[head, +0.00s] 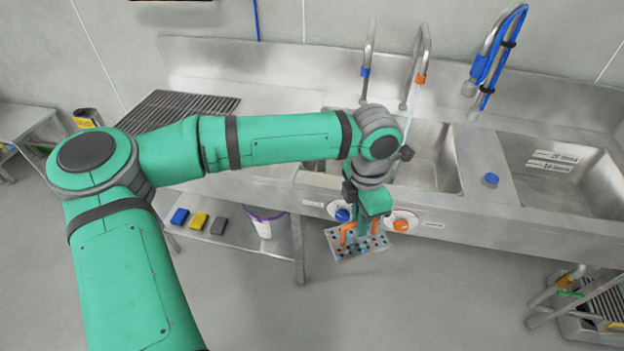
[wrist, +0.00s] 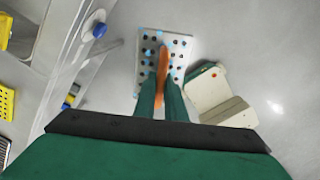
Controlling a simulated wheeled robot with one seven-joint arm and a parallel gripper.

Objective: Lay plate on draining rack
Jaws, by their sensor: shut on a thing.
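The plate (head: 345,258) is a grey perforated metal sheet with several holes, light blue marks and an orange handle. My gripper (head: 361,229) is shut on the orange handle, holding the plate in the air in front of the sink's front edge, below the rim. In the wrist view the plate (wrist: 146,48) lies beyond the fingers of my gripper (wrist: 160,88), and the orange handle stands between them. A dark slatted draining rack (head: 185,108) lies empty on the steel counter left of the basins, far from the plate.
A basin (head: 425,165) lies behind my gripper, under curved taps; a thin stream falls from the orange-marked one. A second basin (head: 570,180) is at right. Blue (head: 343,214) and orange (head: 401,225) knobs sit on the front panel. A low shelf holds sponges and a bucket (head: 265,224).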

